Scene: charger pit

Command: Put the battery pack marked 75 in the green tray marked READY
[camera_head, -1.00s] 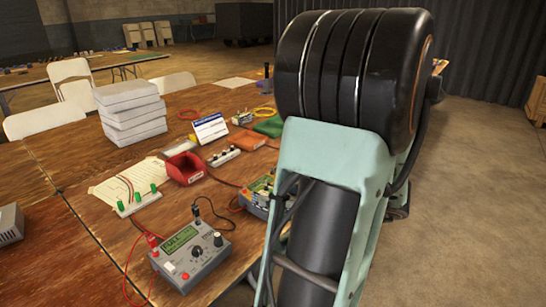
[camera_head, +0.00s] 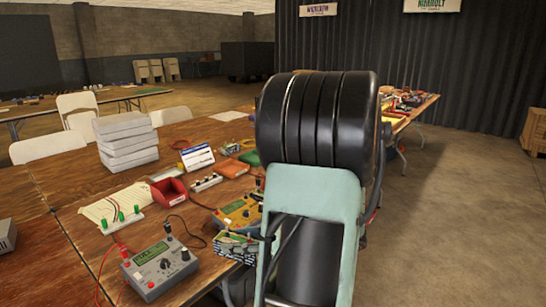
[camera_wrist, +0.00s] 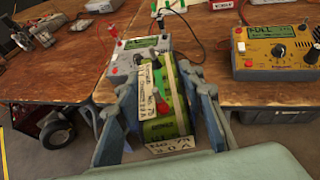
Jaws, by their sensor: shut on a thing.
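My gripper (camera_wrist: 163,115) is shut on a green battery pack (camera_wrist: 183,100) with pale labels, in the wrist view. The fingers press its two sides; the label print is too small to read surely. The pack is in front of the table edge, with a grey charger behind it. In the head view, a green and dark block (camera_head: 235,248) beside the table edge looks like this pack; my arm hides the gripper there. A green tray (camera_head: 250,158) lies farther back on the table, partly behind my arm; its marking cannot be read.
A grey charger (camera_head: 160,266) and a yellow charger (camera_head: 238,211) stand near the table edge with cables. A red bin (camera_head: 168,193), an orange tray (camera_head: 232,168) and stacked grey boxes (camera_head: 126,140) stand on the table. Open floor (camera_head: 460,220) lies to the right.

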